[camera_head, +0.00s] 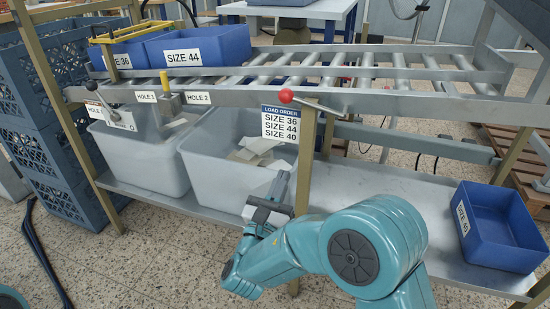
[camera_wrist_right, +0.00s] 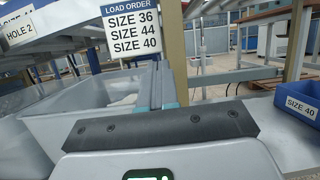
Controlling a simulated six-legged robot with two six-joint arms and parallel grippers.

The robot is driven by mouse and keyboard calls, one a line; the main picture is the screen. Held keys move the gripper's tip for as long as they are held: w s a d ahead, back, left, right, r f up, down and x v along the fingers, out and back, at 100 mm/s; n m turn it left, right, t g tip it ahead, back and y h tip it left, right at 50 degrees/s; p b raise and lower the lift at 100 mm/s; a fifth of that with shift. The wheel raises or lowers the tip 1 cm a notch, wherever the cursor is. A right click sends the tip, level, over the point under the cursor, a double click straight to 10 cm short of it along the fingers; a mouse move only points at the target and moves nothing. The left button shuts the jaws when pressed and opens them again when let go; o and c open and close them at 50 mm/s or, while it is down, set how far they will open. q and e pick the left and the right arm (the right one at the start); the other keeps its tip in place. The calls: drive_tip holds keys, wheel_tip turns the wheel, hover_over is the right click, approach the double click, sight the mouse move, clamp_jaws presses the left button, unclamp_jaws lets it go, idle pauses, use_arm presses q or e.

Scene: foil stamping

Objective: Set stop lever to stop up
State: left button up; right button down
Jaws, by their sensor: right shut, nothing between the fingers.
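A lever with a red ball knob (camera_head: 286,96) sits on the front rail of the roller conveyor. Its thin rod runs to the right, nearly level, from the knob; I take it to be the stop lever. My right gripper (camera_head: 279,183) is shut and empty, below the first knob and the load order sign, apart from both. Its fingers also show in the right wrist view (camera_wrist_right: 162,88), where neither knob is seen. My left gripper is out of view.
The load order sign (camera_head: 287,123) hangs on the rail near the knob. Blue bins, one marked SIZE 44 (camera_head: 200,46), stand on the rollers. Grey tubs (camera_head: 215,165) sit on the shelf below. A blue SIZE 40 bin (camera_head: 498,222) is at right; the shelf between is mostly clear.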

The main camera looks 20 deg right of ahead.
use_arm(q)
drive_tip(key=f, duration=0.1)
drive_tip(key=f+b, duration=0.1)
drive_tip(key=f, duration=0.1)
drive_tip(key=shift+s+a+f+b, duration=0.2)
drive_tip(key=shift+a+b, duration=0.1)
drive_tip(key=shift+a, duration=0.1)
use_arm(e)
drive_tip(key=a+r+t, duration=0.1)
drive_tip(key=s+a, duration=0.1)
drive_tip(key=a+r+t+h, duration=0.1)
drive_tip(key=shift+s+a+r+t, duration=0.25)
drive_tip(key=shift+s+r+t, duration=0.05)
drive_tip(key=shift+s+r, duration=0.05)
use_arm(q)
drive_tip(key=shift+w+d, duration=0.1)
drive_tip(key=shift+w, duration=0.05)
use_arm(e)
drive_tip(key=shift+w+d+r, duration=0.1)
